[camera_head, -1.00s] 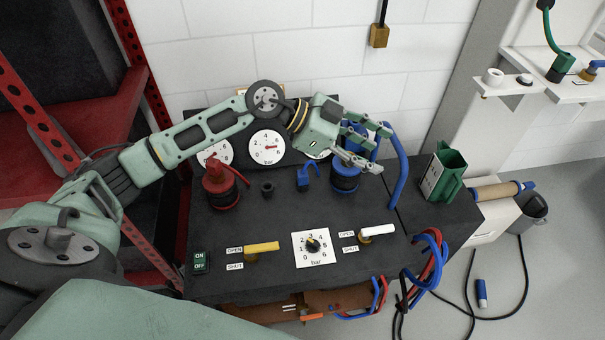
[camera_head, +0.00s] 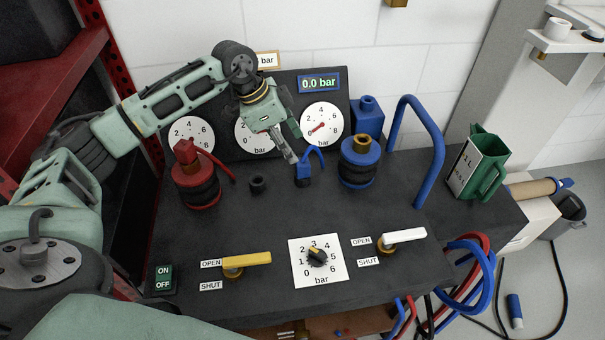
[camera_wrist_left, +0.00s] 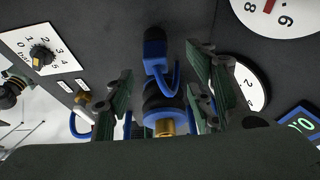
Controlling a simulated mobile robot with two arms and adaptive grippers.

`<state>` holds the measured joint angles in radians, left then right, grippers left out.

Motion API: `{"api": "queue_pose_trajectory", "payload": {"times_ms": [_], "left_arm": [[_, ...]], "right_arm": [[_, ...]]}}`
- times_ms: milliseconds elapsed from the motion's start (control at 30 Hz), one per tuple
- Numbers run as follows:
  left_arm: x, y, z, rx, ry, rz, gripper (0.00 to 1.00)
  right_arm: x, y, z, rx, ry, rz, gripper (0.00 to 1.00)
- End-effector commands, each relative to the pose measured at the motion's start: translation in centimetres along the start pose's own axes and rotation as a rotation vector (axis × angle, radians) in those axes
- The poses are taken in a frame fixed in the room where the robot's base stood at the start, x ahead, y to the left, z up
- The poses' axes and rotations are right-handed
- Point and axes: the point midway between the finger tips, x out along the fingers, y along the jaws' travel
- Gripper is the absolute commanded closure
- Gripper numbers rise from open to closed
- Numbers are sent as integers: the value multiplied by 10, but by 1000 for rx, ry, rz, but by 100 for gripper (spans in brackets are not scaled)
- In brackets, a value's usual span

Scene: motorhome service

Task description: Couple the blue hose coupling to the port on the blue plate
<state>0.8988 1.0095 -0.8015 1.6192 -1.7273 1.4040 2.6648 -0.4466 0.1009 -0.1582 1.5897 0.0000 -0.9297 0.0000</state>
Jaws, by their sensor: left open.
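The blue-topped cylinder (camera_head: 352,152) stands on the dark bench with a bare brass port (camera_head: 362,143) facing up; it also shows in the left wrist view (camera_wrist_left: 164,113). A blue block (camera_head: 367,116), possibly the hose coupling, is behind it, partly hidden. A blue hose (camera_head: 433,160) arches beside it down to the bench. A small blue cap (camera_head: 303,171) with a strap sits on a black base, left of the cylinder; it also shows in the left wrist view (camera_wrist_left: 154,52). My left gripper (camera_head: 294,146) is open and empty, close above and behind the cap. My right gripper is out of view.
A red-capped cylinder (camera_head: 196,177) and a small black stub (camera_head: 257,184) are to the left. Gauges and a panel stand behind. Yellow (camera_head: 246,259) and white (camera_head: 403,237) levers and a dial (camera_head: 318,257) are at the front. A green jug (camera_head: 480,165) is right.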

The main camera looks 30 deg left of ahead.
Motion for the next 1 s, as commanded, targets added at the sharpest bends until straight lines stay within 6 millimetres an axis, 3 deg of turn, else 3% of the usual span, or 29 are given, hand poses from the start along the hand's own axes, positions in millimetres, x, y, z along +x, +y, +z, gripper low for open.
{"api": "queue_pose_trajectory", "payload": {"times_ms": [500, 833, 1000], "left_arm": [[67, 8, -1, 0, 0, 3, 50], [73, 7, -2, 1, 1, 2, 51], [72, 7, -2, 1, 1, 2, 66]], "right_arm": [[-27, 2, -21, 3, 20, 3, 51], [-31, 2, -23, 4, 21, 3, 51], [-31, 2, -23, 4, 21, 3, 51]]}}
